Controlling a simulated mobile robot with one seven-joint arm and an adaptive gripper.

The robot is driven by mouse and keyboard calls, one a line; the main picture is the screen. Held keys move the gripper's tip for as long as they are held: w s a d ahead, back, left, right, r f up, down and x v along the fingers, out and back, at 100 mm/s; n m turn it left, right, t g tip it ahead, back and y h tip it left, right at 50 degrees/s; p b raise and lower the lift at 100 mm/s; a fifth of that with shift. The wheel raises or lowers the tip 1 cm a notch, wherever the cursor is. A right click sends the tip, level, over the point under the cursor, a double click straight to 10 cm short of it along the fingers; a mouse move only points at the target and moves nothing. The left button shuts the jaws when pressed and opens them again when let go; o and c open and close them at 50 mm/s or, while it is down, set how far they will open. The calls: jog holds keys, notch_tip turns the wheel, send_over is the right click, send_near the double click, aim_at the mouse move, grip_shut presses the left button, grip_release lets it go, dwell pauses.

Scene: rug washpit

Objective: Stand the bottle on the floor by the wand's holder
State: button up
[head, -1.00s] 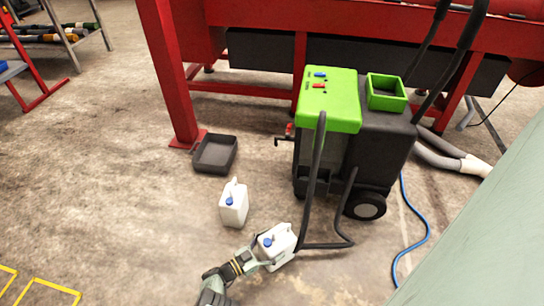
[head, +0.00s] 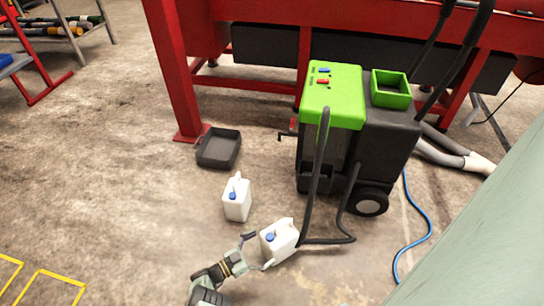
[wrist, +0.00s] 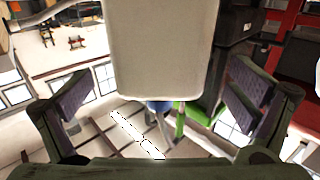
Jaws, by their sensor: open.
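I cannot make out which part is the wand's holder.
The machine (head: 340,105) carries a green open box (head: 391,92) on top. A dark tray (head: 201,158) lies on the floor beside a red post (head: 177,70). A blue hose (head: 428,225) lies at right. The floor at left is clear up to the yellow markings (head: 45,275).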

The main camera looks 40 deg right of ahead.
jog(key=a, duration=0.6)
jog(key=shift+w+a, duration=0.3)
jog(key=shift+a, duration=0.05)
